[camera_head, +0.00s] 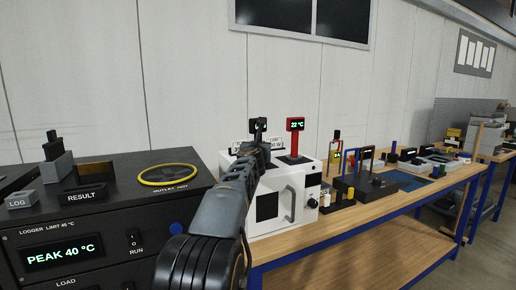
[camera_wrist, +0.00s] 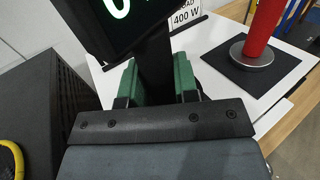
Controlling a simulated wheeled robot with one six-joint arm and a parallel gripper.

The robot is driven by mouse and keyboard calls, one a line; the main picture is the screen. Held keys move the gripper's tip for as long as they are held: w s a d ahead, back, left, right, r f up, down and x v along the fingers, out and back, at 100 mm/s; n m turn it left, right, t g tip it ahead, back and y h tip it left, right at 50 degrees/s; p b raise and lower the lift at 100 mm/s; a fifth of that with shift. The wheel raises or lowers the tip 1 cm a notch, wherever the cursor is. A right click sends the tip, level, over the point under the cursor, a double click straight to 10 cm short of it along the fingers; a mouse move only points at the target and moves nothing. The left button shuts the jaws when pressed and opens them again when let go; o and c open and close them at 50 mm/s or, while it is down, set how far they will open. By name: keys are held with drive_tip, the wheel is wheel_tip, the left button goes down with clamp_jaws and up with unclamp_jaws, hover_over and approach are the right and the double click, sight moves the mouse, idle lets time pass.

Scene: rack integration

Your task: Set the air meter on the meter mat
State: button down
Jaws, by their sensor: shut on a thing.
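My gripper (camera_head: 257,150) is shut on the stem of a black meter (camera_head: 260,126) with a lit green display. It holds the meter upright above or in front of the white box's left part. In the wrist view the black meter (camera_wrist: 158,70) stands between the green finger pads, its display cut off at the top. A red meter (camera_head: 295,125) reading 22 °C stands on a black mat (camera_wrist: 233,76) on the white box. No label shows which meter is the air meter or which mat is the meter mat. Whether the held meter touches anything below is hidden.
The white box (camera_head: 265,225) stands on a wooden bench (camera_head: 360,235). A black logger cabinet (camera_head: 65,230) with a yellow-ringed outlet (camera_head: 168,174) is at the left. A 400 W sign (camera_wrist: 187,17) stands behind. Several small devices and a blue mat (camera_head: 405,181) lie to the right.

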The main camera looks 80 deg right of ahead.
drive_tip(key=shift+f+b, duration=0.3)
drive_tip(key=c, duration=0.8)
unclamp_jaws()
drive_tip(key=a, duration=0.4)
drive_tip(key=a+b, duration=0.1)
drive_tip(key=a, duration=0.4)
drive_tip(key=s+a+b, duration=0.1)
drive_tip(key=a, duration=0.4)
drive_tip(key=shift+d, duration=0.1)
